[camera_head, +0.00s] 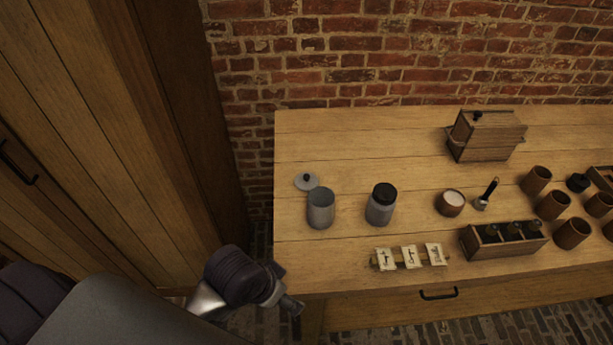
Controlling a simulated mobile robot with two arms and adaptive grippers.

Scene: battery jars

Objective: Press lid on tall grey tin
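A tall grey tin (320,210) stands upright and open-topped near the left end of the wooden table. A flat grey lid (306,181) with a small dark knob lies on the table just behind it, to the left. A similar grey jar (380,208) with a black lid on it stands to the right of the tin. The end of my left arm (290,304) is low at the table's front left corner, apart from the tin and lid. Its fingers cannot be made out. My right gripper is out of view.
A wooden box (486,135) stands at the back. A bowl of white contents (450,203), a brush (486,194), a bottle rack (505,239), several brown cups (553,205) and a black lid (579,182) are to the right. Paper labels (409,257) lie near the front.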

